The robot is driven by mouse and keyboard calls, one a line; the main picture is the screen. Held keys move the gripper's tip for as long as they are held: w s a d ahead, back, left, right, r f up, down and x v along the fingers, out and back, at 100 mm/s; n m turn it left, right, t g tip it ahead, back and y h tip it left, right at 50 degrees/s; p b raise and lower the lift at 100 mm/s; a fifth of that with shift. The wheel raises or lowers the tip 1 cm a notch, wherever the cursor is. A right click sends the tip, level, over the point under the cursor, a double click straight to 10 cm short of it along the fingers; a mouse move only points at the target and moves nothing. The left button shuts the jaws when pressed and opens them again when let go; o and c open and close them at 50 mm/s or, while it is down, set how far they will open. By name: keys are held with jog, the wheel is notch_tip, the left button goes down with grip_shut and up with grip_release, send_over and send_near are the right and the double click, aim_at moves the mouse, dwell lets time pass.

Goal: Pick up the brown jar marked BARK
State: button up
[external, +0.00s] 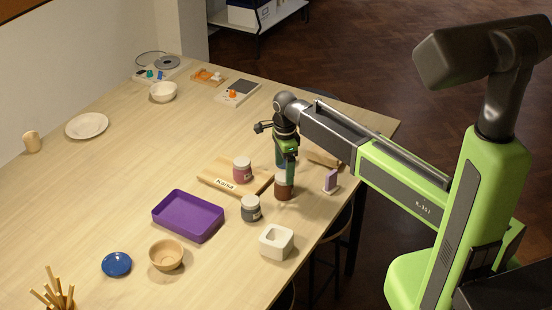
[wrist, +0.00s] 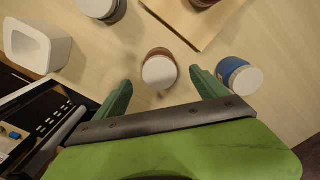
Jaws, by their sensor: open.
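The brown jar (external: 284,189) with a white lid stands upright on the table, under my gripper (external: 287,160). Its marking cannot be read. In the wrist view the brown jar (wrist: 158,53) shows mostly as its round white lid, with a strip of brown side. The lid lies between and slightly beyond the two green fingertips (wrist: 160,83). My gripper points down and is open, with nothing held. A gap shows between each finger and the jar. In the external view the fingers partly cover the jar's top.
A blue jar (wrist: 238,76) stands close to the right finger. A grey jar (external: 250,209), a pink jar (external: 242,171) on a wooden board (external: 216,170), a white square vessel (external: 276,243) and a small purple upright item (external: 331,180) are nearby. A purple tray (external: 187,214) lies left.

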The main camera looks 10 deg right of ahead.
aim_at(284, 186)
notch_tip(284, 186, down, 8)
jog(key=b, duration=0.6)
jog(key=shift+r, duration=0.1)
jog(key=c, duration=1.8)
notch_tip(284, 186, up, 10)
jog(key=p, duration=1)
jog(key=shift+r, duration=0.15)
